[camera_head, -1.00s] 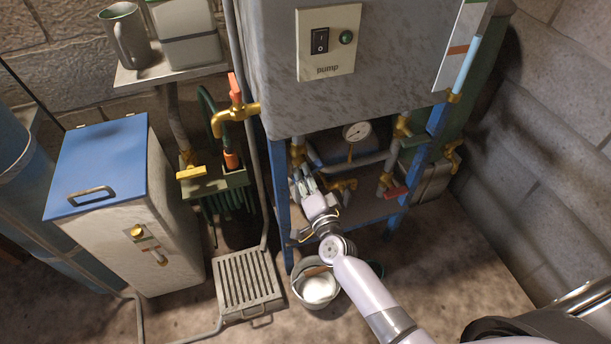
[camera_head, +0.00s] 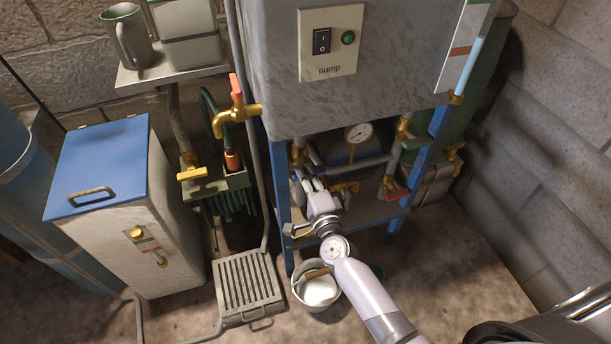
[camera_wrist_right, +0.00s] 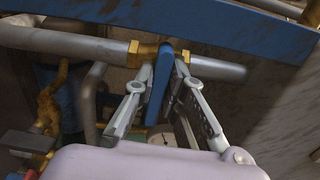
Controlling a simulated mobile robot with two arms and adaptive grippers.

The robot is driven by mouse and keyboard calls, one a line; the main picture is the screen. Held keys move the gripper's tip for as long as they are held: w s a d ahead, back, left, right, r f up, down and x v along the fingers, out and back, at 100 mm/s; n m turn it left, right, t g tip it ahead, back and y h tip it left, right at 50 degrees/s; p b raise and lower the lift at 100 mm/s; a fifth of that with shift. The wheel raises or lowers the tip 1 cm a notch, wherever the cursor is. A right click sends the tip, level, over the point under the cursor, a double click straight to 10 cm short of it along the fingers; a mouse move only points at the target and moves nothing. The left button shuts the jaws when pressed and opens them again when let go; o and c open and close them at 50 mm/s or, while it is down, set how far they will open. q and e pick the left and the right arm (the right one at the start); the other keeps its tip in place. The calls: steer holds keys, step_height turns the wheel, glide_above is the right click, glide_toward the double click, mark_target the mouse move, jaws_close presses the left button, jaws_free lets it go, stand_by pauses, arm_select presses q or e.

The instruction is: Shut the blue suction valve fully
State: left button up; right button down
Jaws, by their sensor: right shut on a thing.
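The blue valve lever (camera_wrist_right: 158,85) shows in the right wrist view, on a brass valve body (camera_wrist_right: 143,54) in a grey pipe (camera_wrist_right: 70,42). The lever stands crosswise to the pipe in this picture. My right gripper (camera_wrist_right: 161,78) has its fingers on both sides of the lever and is shut on it. In the head view my right gripper (camera_head: 312,188) reaches in under the grey pump housing, at the left end of the pipework. The lever itself is largely hidden there by the fingers. My left gripper is not in view.
A blue frame (camera_head: 279,190) and the grey pump housing (camera_head: 345,95) close in the space around the gripper. A gauge (camera_head: 358,132) and a red-handled valve (camera_head: 397,194) are to the right. A pail (camera_head: 318,290) stands on the floor below my arm.

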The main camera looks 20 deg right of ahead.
steer(key=c, duration=1.7)
jaws_free()
steer(key=shift+o, duration=0.2)
steer(key=s, duration=1.2)
steer(key=shift+d, duration=0.2)
